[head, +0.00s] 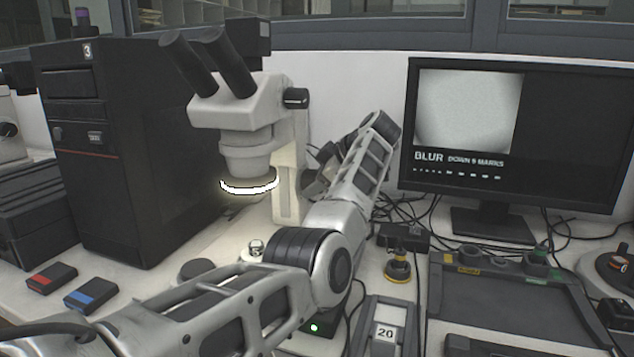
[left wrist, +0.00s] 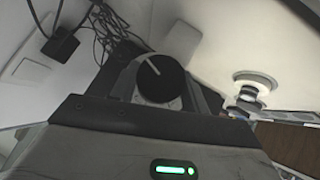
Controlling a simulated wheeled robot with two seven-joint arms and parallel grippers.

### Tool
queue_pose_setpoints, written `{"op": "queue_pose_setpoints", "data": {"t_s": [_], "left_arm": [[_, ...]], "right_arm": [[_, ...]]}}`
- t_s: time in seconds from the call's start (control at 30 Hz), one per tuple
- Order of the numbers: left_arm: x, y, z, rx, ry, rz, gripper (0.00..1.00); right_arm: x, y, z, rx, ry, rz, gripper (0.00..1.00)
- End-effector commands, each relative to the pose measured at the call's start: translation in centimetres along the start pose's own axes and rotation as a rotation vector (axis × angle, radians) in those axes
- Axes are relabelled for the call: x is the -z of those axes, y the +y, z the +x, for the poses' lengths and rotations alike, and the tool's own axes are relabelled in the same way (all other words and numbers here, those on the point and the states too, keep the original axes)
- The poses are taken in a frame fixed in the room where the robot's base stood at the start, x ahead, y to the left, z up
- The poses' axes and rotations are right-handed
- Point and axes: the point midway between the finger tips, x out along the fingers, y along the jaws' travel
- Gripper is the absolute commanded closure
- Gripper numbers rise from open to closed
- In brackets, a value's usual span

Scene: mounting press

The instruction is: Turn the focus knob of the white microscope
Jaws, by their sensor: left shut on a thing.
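The white microscope (head: 245,110) stands at the middle left of the bench, with two black eyepieces and a lit ring under its head. My left arm reaches across to the right side of its column. My left gripper (head: 318,180) is there, partly hidden by the arm and column. In the left wrist view, the black focus knob (left wrist: 160,77) with a white line sits between the fingers of my left gripper (left wrist: 160,93), which is shut on it. The line points to the upper left. The knob is hidden in the head view. My right gripper is not in view.
A monitor (head: 575,135) at the right shows a pale blurred picture and "BLUR", with what looks like "DOWN 9 MARKS". A black computer tower (head: 130,150) stands left of the microscope. Cables (head: 400,210) lie behind my arm. A dark tray (head: 510,300) occupies the right front.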

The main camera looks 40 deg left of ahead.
Motion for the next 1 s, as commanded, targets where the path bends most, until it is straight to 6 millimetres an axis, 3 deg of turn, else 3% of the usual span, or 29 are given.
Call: {"op": "queue_pose_setpoints", "data": {"t_s": [1.0], "left_arm": [[-0.22, -0.32, 0.11, -0.405, 0.014, -0.397, 0.77]], "right_arm": [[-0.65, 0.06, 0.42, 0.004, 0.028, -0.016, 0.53]]}}
